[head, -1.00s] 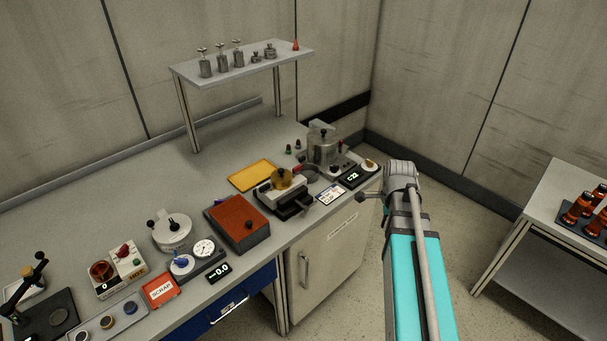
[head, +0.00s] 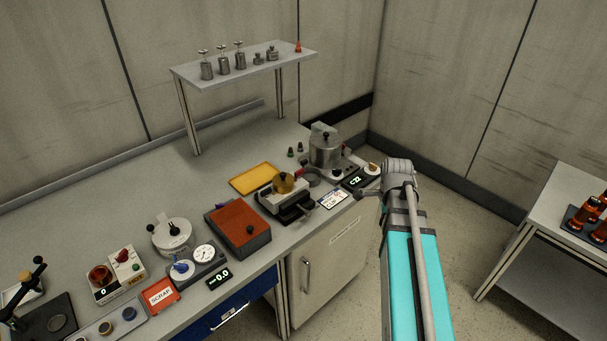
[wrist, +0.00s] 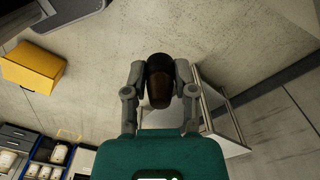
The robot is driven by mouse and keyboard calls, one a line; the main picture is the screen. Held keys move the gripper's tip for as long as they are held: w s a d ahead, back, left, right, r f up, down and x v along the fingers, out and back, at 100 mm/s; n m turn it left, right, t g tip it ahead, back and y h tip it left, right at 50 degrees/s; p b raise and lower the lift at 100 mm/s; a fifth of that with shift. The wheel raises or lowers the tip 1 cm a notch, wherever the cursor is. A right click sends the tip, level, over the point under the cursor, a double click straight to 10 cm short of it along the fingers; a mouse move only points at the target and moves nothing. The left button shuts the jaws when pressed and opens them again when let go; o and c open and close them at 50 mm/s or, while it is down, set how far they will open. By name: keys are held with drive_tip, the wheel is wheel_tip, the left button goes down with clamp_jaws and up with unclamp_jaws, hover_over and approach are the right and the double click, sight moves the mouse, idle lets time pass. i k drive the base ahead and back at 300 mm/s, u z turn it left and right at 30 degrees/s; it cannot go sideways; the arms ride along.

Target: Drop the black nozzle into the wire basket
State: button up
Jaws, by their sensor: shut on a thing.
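In the wrist view, my gripper (wrist: 160,82) is shut on a dark object (wrist: 158,88), black at its far end and brown at its near end. I cannot tell for sure whether it is the black nozzle. It is held above the floor, apart from other surfaces. In the head view, my arm stands right of the bench, and its own links hide the gripper and what it holds. I cannot make out a wire basket in either view.
A long grey bench (head: 130,210) crowded with instruments runs along the left. A side table (head: 575,180) with a rack of amber bottles (head: 590,215) stands at right. The wrist view shows a yellow box (wrist: 32,67) and a blue shelf unit (wrist: 38,152). Floor between bench and table is clear.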

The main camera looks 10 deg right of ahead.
sight(310, 173)
drive_tip(key=u, duration=0.05)
drive_tip(key=i, duration=0.9)
drive_tip(key=z, duration=0.1)
